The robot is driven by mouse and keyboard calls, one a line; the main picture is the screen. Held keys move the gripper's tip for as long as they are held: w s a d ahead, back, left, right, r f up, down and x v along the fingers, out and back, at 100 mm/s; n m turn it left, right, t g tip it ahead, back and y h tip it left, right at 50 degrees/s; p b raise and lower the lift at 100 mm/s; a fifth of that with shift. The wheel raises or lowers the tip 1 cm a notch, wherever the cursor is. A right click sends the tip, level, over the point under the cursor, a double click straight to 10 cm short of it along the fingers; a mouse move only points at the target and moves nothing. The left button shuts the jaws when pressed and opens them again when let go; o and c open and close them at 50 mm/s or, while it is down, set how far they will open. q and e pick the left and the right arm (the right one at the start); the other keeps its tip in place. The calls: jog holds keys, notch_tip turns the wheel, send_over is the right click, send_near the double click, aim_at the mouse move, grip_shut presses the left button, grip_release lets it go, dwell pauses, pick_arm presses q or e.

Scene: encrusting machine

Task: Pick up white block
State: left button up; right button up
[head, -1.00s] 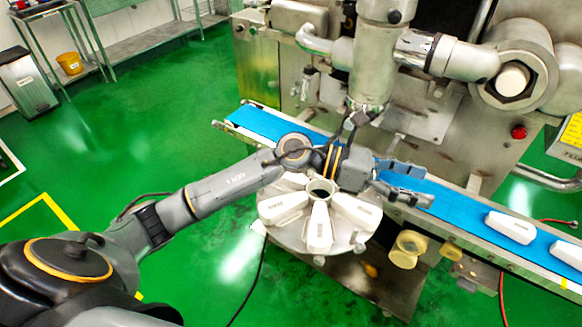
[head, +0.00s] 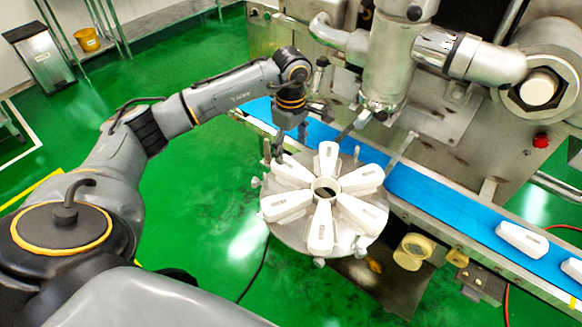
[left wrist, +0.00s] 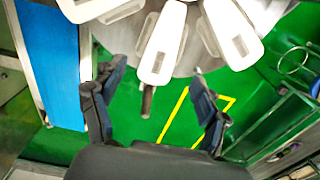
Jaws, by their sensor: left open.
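Several white blocks lie in a ring like spokes on a round metal turntable (head: 280,228). One white block (head: 291,171) lies on the turntable's far left side, close to my left gripper (head: 285,147). The left gripper is open and empty, pointing down by the turntable's back left edge. In the left wrist view, the open fingers of the gripper (left wrist: 154,108) stand apart, with the outer end of a white block (left wrist: 162,45) lying ahead between them. Contact does not show. A neighbouring white block (left wrist: 231,32) lies to its right. My right gripper is not in view.
A blue conveyor (head: 440,205) runs behind and right of the turntable, with a white block (head: 522,239) on it. The large metal machine (head: 440,115) stands behind it. Green floor (head: 190,225) is clear left of the turntable.

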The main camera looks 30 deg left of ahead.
aim_at(291, 166)
pick_arm(q)
notch_tip(291, 166, down, 2)
jog(key=shift+f, duration=0.25)
jog(key=shift+f+p, duration=0.3)
jog(key=shift+p, duration=0.2)
notch_tip(291, 166, down, 4)
jog(key=shift+s+r+p, duration=0.1)
jog(key=shift+r+p, duration=0.05)
jog(key=shift+p, duration=0.7)
jog(key=shift+f, duration=0.45)
jog(key=c, duration=1.4)
jog(key=shift+o, duration=0.2)
jog(key=shift+r, duration=0.1)
